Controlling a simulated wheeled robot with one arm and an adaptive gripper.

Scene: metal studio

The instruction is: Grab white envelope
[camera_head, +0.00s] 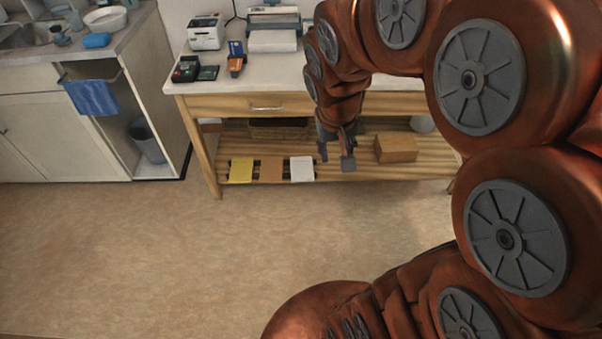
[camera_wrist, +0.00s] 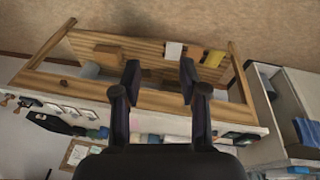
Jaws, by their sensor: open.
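The white envelope (camera_head: 302,169) lies on the slatted lower shelf of the wooden table, at the right end of a row with a brown envelope (camera_head: 271,169) and a yellow envelope (camera_head: 241,170). My gripper (camera_head: 336,160) shows open and empty in the head view, a little to the right of the white envelope. In the wrist view, which looks upside down, my gripper (camera_wrist: 160,72) has its two fingers apart with nothing between them. The white envelope (camera_wrist: 174,51) shows beyond the fingers, near the right one and not touching it.
A cardboard box (camera_head: 395,147) sits on the shelf to the right of my gripper. A wicker basket (camera_head: 278,129) is at the back of the shelf. The tabletop (camera_head: 215,75) with its drawer overhangs the shelf. A sink cabinet (camera_head: 60,125) stands at left. The floor in front is clear.

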